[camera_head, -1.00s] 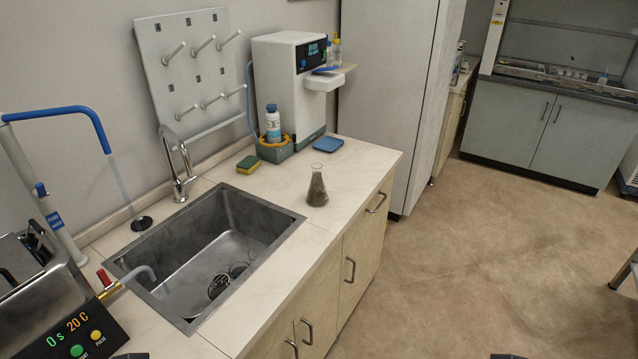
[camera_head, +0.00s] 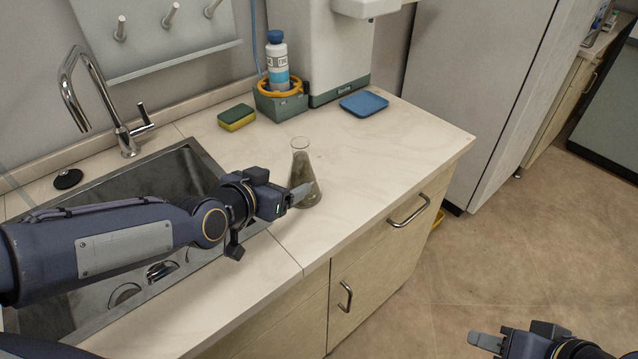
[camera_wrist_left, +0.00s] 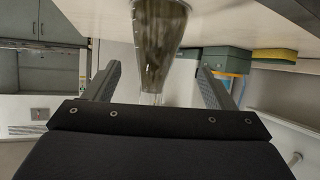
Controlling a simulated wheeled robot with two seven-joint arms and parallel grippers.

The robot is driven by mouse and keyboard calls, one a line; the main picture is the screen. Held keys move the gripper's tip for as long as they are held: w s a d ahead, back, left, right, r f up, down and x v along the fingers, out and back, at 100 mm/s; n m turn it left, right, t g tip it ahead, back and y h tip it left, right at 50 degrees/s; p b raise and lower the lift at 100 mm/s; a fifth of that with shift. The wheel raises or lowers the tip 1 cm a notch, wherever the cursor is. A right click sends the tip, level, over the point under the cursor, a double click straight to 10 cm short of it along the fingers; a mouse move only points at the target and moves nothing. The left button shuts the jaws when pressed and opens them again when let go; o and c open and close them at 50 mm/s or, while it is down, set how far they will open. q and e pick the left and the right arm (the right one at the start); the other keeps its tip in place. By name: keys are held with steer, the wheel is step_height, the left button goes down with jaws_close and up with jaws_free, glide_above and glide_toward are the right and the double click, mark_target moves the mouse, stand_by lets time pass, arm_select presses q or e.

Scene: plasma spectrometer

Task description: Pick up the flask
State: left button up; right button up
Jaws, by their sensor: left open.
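The flask (camera_head: 302,180) is a clear conical glass with murky brownish contents, standing upright on the pale counter right of the sink. My left gripper (camera_head: 297,194) is open at the flask, with a fingertip overlapping its lower body in the head view. In the left wrist view the picture is upside down; the flask (camera_wrist_left: 158,40) shows between and just beyond the two spread fingers of my left gripper (camera_wrist_left: 158,75). I see no finger closed on the glass. My right gripper (camera_head: 486,342) is at the lower right, over the floor; its jaw opening is unclear.
The sink (camera_head: 190,160) lies behind and under my left arm. Behind the flask are a sponge (camera_head: 237,118), a blue-labelled bottle (camera_head: 277,65) in a green holder, and a blue tray (camera_head: 364,104). The counter right of the flask is clear up to its edge.

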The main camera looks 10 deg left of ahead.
mark_target(306, 170)
arm_select(q)
steer(key=x, duration=0.6)
steer(key=b+x, duration=0.1)
steer(key=x, duration=0.2)
steer(key=shift+w+d+r, duration=0.1)
steer(key=shift+d+r, duration=0.1)
steer(key=shift+d, duration=0.2)
steer(key=shift+t, duration=0.3)
steer(key=shift+c, duration=0.4)
steer(key=c, duration=1)
steer(key=shift+r, duration=0.15)
